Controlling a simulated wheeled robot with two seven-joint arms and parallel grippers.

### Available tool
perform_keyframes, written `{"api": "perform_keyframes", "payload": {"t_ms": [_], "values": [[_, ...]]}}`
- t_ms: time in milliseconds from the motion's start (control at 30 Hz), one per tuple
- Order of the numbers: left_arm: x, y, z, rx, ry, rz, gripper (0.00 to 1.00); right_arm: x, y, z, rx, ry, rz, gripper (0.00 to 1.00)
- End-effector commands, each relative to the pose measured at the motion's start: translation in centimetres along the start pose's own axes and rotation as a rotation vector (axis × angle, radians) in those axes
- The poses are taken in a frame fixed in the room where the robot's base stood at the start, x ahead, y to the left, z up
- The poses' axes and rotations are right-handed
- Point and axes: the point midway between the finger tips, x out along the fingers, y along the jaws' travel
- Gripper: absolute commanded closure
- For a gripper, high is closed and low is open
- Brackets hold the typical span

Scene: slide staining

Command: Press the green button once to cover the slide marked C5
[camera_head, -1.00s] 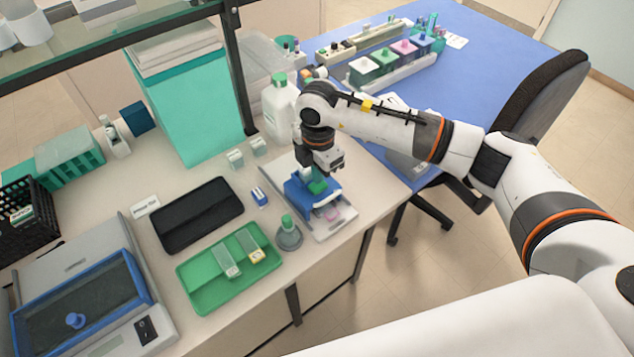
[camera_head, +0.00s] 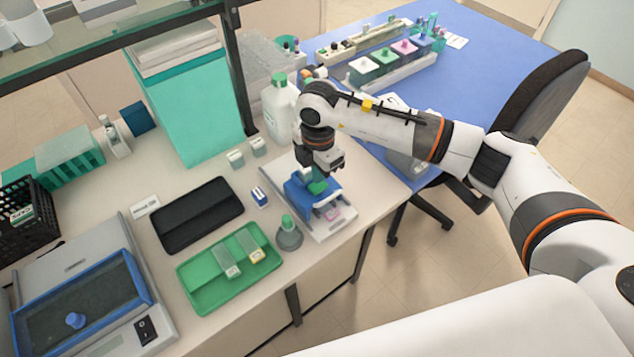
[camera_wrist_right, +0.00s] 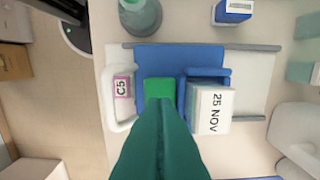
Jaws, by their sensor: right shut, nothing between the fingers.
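The blue coverslipping device (camera_head: 297,198) stands on a pale base near the bench's front right corner; it also shows in the right wrist view (camera_wrist_right: 160,58). Its bright green button (camera_wrist_right: 158,87) is partly hidden behind my fingertips. The slide's pink C5 label (camera_wrist_right: 122,87) lies at the device's white end, left of the button in the wrist view; its pinkish end shows small in the head view (camera_head: 332,213). My right gripper (camera_head: 319,180) is shut and empty, its teal fingers (camera_wrist_right: 160,102) pointing down at the button. Contact cannot be told. My left gripper is not in view.
A white box marked 25 NOV (camera_wrist_right: 212,110) sits on the device. A grey bottle with green cap (camera_head: 288,238) and a small blue box (camera_head: 259,196) stand close by. A green tray (camera_head: 205,292) holds slide boxes. A white jug (camera_head: 279,112) stands behind.

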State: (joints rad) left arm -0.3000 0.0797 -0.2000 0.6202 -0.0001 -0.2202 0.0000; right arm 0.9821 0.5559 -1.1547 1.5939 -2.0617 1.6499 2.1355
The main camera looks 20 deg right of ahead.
Motion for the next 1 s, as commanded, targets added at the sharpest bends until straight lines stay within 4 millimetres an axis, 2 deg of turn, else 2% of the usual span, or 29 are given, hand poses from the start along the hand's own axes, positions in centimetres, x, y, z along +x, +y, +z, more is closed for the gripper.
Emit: {"api": "perform_keyframes", "payload": {"t_ms": [1000], "values": [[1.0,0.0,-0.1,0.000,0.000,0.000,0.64,1.2,0.0,0.0,0.000,0.000,0.000,1.00]]}}
